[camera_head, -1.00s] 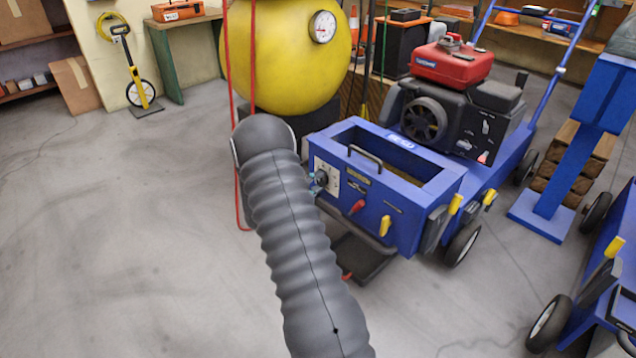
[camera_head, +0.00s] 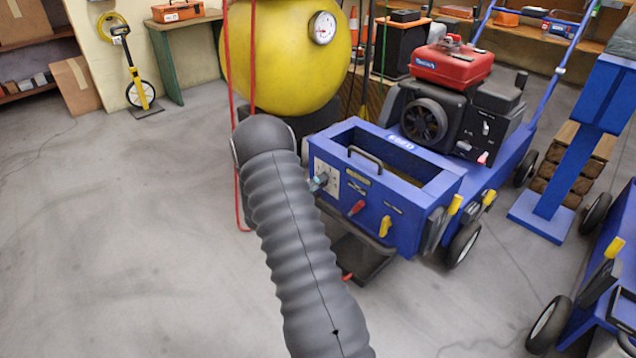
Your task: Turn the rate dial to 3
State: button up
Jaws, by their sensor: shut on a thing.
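The rate dial (camera_head: 321,179) is on a pale square plate (camera_head: 333,181) at the left end of the blue box's front panel (camera_head: 400,215). My gripper (camera_head: 314,185) is at the dial, and only a small grey-blue part of it shows past my ribbed grey arm. It is shut on the dial. The rest of the gripper is hidden behind the arm. The plate's marks are too small to read, so I cannot tell the dial's setting. Right of the dial on the panel are a red lever (camera_head: 356,208) and a yellow lever (camera_head: 385,227).
The open blue box has a black handle (camera_head: 366,156) on top. Behind it are an engine with a red tank (camera_head: 452,65) and a yellow drum (camera_head: 285,60) with a gauge. Red hoses hang left of the box. The floor (camera_head: 130,230) at left is clear.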

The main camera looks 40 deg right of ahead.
jog(key=o, duration=1.1)
jog(key=shift+a, duration=0.1)
jog(key=a, duration=0.8)
jog(key=s+a, duration=0.1)
jog(key=a, duration=0.2)
jog(key=shift+a, duration=0.4)
